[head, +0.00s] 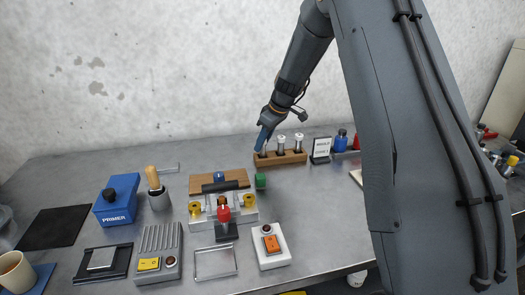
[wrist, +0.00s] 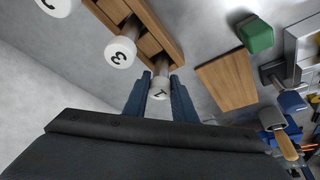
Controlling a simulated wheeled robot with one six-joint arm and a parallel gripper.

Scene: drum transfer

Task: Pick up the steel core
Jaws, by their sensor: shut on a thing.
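The wooden rack (head: 292,159) stands toward the back of the table and holds steel cores with white caps. The middle core (head: 281,145) and the right core (head: 298,143) stand upright in it. My gripper (head: 262,145) is at the rack's left end, shut on the left steel core, whose cap (wrist: 160,92) shows between the blue fingers in the wrist view. Its number is hard to read. The core's shaft appears to be still at the rack (wrist: 150,30).
A green block (head: 261,181) sits just in front of the rack. A fixture with a wooden board (head: 205,184), a blue PRIMER box (head: 117,200) and a small sign (head: 320,150) stand nearby.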

